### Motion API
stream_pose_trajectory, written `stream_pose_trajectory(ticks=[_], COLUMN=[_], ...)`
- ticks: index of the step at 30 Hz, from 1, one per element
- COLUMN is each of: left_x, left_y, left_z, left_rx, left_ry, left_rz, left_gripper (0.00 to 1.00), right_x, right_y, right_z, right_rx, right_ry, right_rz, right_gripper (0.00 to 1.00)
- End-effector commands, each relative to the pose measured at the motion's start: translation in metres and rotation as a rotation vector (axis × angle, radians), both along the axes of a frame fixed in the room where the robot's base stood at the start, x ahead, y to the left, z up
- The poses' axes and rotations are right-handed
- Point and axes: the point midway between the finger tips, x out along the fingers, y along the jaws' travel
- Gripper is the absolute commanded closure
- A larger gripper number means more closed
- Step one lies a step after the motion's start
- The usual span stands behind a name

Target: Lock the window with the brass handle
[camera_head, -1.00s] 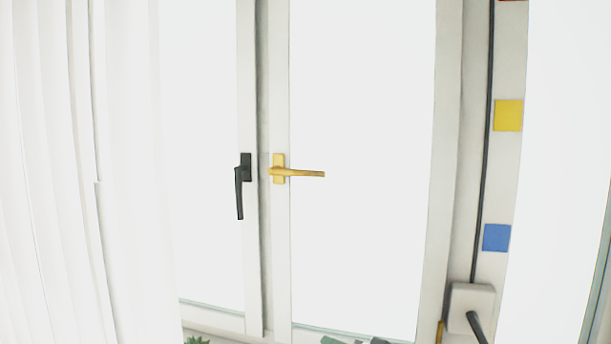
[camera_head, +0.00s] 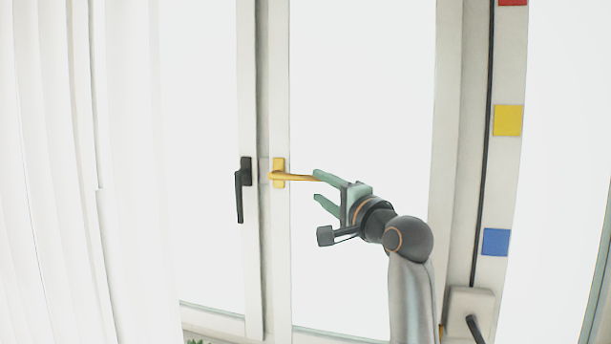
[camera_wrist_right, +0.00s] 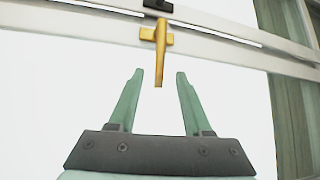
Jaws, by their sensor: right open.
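The brass handle (camera_head: 296,178) is on the frame of the right window pane and points sideways to the right, level. A black handle (camera_head: 240,190) on the left pane points down. My right gripper (camera_head: 316,185) is open at the right of the brass handle, its upper finger overlapping the lever's free end in the head view. In the right wrist view the brass handle (camera_wrist_right: 161,55) lies ahead between the directions of the two open fingers (camera_wrist_right: 160,75), with its tip near fingertip level. Nothing is held. My left gripper is not in view.
A white curtain (camera_head: 50,180) hangs at the left. At the right, a wall strip carries a yellow square (camera_head: 508,120), a blue square (camera_head: 496,242), a dark cable and a white socket box (camera_head: 470,305). A plant (camera_head: 198,342) shows at the bottom edge.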

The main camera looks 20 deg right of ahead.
Motion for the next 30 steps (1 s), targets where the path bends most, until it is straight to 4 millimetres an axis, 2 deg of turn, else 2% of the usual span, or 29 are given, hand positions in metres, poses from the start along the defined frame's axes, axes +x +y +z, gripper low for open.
stream_pose_trajectory(ticks=[6,12,19,27,30], left_x=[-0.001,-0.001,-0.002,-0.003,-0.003], left_y=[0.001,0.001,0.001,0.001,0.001], left_z=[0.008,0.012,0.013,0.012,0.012], left_rx=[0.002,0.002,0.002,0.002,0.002], left_ry=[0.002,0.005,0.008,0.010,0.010], left_rz=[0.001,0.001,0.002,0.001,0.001], left_gripper=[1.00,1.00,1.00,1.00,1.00], right_x=[0.034,0.056,0.066,0.066,0.066], right_y=[0.007,0.012,0.014,0.014,0.014], right_z=[0.007,0.010,0.011,0.011,0.011], right_rx=[0.000,-0.001,-0.002,-0.002,-0.002], right_ry=[0.001,0.001,0.000,0.000,0.000], right_rz=[0.001,0.001,0.000,-0.001,-0.001], right_gripper=[0.50,0.50,0.50,0.50,0.60])
